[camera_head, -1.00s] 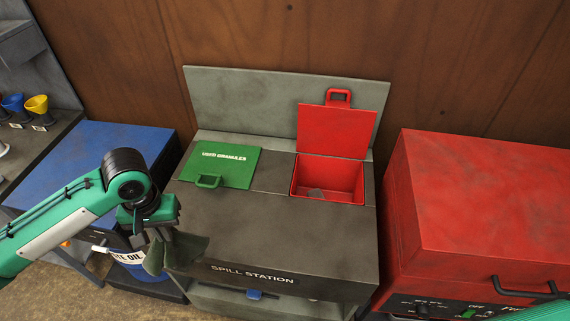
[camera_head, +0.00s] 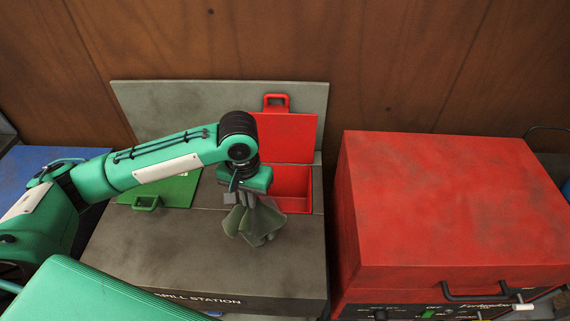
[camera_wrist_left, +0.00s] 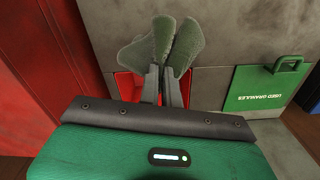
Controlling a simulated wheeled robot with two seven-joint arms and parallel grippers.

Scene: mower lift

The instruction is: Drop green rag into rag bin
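The green rag (camera_head: 256,222) hangs in folds from my left gripper (camera_head: 245,199), just in front of the red bin opening and above the grey station top. In the left wrist view the rag (camera_wrist_left: 150,48) spreads out on both sides of the gripper fingers (camera_wrist_left: 161,86), which are shut on it. The red rag bin (camera_head: 293,187) is a square opening in the station top with its red lid (camera_head: 286,138) raised against the back panel. My left gripper hides the bin's left part. My right gripper is not in view.
The spill station top (camera_head: 180,257) is otherwise clear. A closed green lid (camera_head: 170,193) marked used granules lies left of the bin, partly under my left arm. A large red box (camera_head: 450,200) with a black handle stands on the right.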

